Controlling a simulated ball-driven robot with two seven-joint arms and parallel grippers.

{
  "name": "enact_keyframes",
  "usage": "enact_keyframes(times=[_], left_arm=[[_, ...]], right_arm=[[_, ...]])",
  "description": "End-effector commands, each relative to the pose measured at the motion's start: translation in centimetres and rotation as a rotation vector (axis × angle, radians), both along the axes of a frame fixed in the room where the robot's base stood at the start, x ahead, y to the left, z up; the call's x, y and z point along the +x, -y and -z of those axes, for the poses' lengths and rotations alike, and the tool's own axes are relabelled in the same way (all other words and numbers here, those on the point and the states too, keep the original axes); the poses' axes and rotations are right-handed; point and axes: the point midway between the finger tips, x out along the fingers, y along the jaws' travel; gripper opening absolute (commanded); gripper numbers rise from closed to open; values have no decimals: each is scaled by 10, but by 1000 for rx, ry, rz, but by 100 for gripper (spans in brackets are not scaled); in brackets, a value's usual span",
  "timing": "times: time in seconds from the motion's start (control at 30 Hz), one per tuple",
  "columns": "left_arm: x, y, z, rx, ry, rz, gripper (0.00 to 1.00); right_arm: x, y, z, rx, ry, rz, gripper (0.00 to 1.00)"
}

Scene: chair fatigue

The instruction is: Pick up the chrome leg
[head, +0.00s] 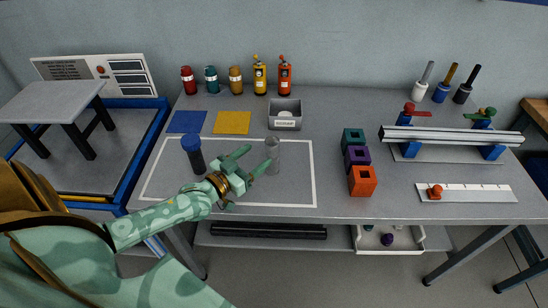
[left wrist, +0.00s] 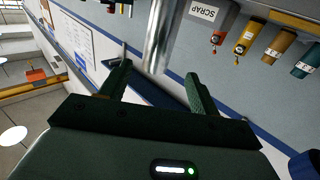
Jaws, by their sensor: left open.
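The chrome leg (head: 272,147) is a shiny silver cylinder. It stands upright inside the white outline on the grey table. My left gripper (head: 256,160) is open just left of it, with its fingers pointing toward it. My right gripper is not in view.
A dark cylinder with a blue top (head: 193,153) stands left of my left gripper. A grey scrap bin (head: 285,122) is behind the leg. Teal, purple and orange blocks (head: 362,181) stand to the right. Blue and yellow squares (head: 232,122) lie behind. The front of the outlined area is clear.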

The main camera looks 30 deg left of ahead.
Motion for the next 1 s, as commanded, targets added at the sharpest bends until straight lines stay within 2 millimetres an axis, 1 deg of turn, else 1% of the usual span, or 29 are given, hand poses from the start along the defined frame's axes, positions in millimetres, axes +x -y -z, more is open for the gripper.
enact_keyframes(times=[0.03,0.07,0.23,0.4,0.5,0.6,0.8,0.87,0.9,1.0], left_arm=[[8,1,2,-1,0,-1,62],[12,2,1,-1,1,0,62],[24,5,0,0,-1,0,62],[50,15,-3,-1,1,0,62],[64,16,-2,0,-1,0,62],[70,17,-3,0,-2,0,62],[70,17,-4,0,-2,0,62],[70,17,-4,0,-2,0,46],[70,17,-4,0,-2,0,34],[70,17,-4,0,-2,0,8]], right_arm=[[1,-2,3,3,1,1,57],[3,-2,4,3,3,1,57],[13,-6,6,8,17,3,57],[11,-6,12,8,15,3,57],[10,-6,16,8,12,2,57],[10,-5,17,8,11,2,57],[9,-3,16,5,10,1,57],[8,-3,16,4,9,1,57],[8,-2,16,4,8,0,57],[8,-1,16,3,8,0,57]])
